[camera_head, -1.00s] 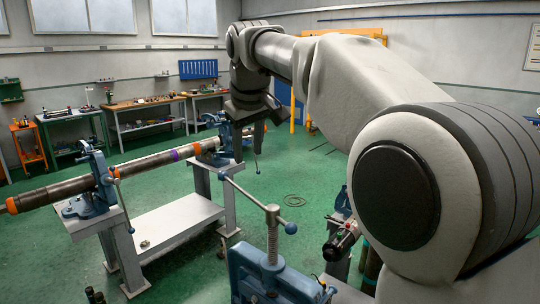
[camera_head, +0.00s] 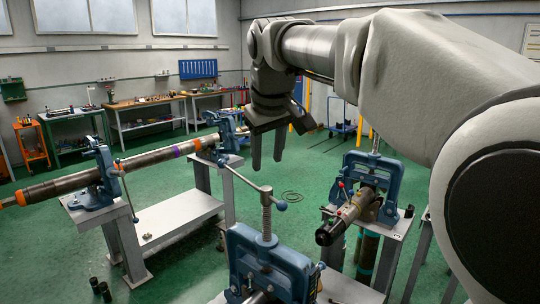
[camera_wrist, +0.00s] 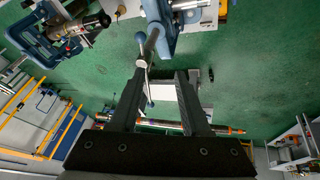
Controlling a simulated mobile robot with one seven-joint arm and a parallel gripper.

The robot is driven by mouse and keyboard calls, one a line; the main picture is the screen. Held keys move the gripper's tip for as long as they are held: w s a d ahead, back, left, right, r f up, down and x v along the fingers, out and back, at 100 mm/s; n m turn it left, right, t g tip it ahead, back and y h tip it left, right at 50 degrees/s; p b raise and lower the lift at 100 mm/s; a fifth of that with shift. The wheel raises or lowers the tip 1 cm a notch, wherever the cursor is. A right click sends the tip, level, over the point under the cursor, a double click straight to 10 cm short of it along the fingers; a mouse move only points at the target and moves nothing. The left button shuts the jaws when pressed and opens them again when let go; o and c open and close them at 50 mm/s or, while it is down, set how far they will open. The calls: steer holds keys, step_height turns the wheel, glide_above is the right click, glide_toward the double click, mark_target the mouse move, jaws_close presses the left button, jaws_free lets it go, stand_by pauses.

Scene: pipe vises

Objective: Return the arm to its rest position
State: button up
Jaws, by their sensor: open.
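My gripper (camera_head: 267,148) hangs with its fingers down in the head view, in the air above the green floor, right of the long pipe's near stand. Its two fingers are apart, with nothing between them. The wrist view also shows my gripper (camera_wrist: 160,90) empty. My arm reaches in from the right side of the head view, bent at the elbow, and hides part of the room behind it.
A long pipe (camera_head: 150,158) lies across two blue vises on a white stand at left. A blue vise (camera_head: 268,262) with a tall screw handle stands front centre. Another blue vise (camera_head: 382,182) at right holds a short dark pipe piece. Green floor lies open between them.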

steer(key=s+d+f+m+b, duration=0.1)
steer(key=s+d+f+m, duration=0.1)
steer(key=s+d+f, duration=0.2)
steer(key=s+d+f+m, duration=0.2)
steer(key=s+d+f, duration=0.3)
steer(key=s, duration=0.8)
steer(key=s+d+f+m+b, duration=0.1)
steer(key=s+d+f+m, duration=0.1)
steer(key=s+d+f, duration=0.3)
steer(key=s+f, duration=0.3)
steer(key=f, duration=0.1)
steer(key=shift+s+d+f+h+b, duration=0.2)
steer(key=shift+s+f+h+b, duration=0.05)
steer(key=shift+f+h+b, duration=0.05)
